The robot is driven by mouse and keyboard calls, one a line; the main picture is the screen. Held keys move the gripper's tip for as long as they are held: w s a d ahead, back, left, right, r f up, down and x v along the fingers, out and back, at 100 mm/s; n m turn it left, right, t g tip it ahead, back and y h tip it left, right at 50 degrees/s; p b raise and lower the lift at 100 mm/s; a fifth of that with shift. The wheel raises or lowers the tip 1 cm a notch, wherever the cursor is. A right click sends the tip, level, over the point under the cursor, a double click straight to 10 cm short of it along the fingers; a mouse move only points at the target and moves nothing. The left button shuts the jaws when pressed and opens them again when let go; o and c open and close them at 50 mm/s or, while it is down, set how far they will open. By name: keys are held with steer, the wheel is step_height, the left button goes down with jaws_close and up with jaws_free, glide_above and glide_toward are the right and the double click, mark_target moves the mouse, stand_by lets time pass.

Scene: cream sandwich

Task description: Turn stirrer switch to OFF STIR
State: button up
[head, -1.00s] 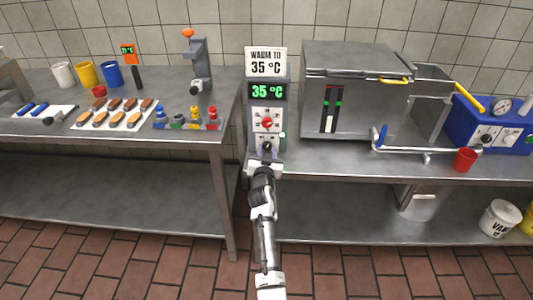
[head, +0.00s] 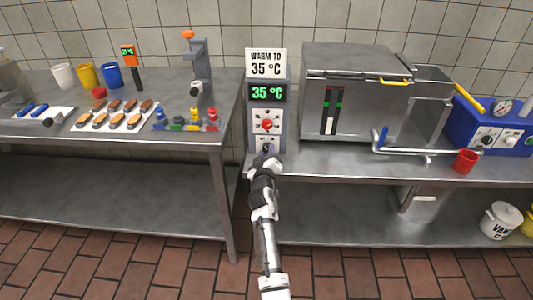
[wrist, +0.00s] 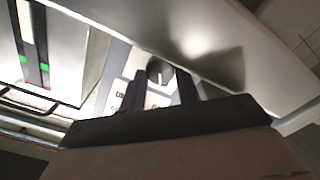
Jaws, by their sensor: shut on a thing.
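The grey control box (head: 282,118) stands on the right-hand steel counter, with a green 35 °C display and a red knob (head: 267,125) on a white plate. The stirrer switch (head: 267,147) is the small dark knob below it. My gripper (head: 266,155) reaches it from the front. In the wrist view the switch (wrist: 160,69) sits between the two dark fingers of my gripper (wrist: 162,84), which are shut on it. The wrist view is strongly rolled. The switch labels are partly hidden by the fingers and too small to read.
A steel vat (head: 357,95) with a bent pipe (head: 415,150) stands right of the box. A red cup (head: 465,161) and a blue machine (head: 490,127) are further right. A gap separates this counter from the left table (head: 190,140), which holds cups and trays.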

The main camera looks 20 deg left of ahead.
steer(key=shift+n, duration=0.6)
steer(key=o, duration=1)
steer(key=v, duration=1.4)
steer(key=shift+w+b, duration=0.1)
steer(key=shift+b, duration=0.25)
steer(key=shift+r, duration=0.1)
